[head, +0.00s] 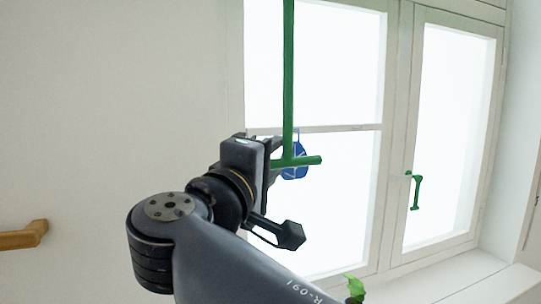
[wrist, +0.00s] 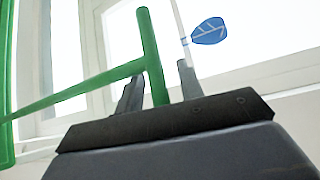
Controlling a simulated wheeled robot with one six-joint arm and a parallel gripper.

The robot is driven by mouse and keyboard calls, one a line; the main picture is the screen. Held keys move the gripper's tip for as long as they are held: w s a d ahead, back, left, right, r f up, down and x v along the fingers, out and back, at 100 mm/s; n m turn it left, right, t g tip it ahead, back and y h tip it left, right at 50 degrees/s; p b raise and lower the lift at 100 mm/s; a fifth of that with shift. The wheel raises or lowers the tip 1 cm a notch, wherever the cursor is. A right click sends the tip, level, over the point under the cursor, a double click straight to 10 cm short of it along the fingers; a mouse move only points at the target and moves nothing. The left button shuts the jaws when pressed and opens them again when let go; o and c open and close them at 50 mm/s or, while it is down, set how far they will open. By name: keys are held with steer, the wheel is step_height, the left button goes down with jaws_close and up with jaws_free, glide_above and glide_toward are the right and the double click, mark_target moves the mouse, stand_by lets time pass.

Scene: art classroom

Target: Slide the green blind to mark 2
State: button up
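A green T-shaped handle hangs in front of the window; its long rod (head: 289,80) runs up out of the head view, with a short crossbar (head: 305,160) at the bottom. My gripper (head: 274,153) is at the crossbar's left end. In the wrist view, the crossbar (wrist: 150,45) passes between the two fingers of my gripper (wrist: 159,78), with a gap showing on each side. The fingers are apart. A green upright strip (wrist: 6,70) at the left edge may be part of the blind. I see no numbered mark in either view.
A blue leaf-shaped piece (head: 296,168) hangs just behind the crossbar; it also shows in the wrist view (wrist: 209,31). A green window handle (head: 416,190) is further right. A wooden rail (head: 22,238) is on the left wall. A pale sill (head: 450,280) lies below.

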steer(key=shift+c, duration=0.2)
jaws_close()
stand_by(0.5)
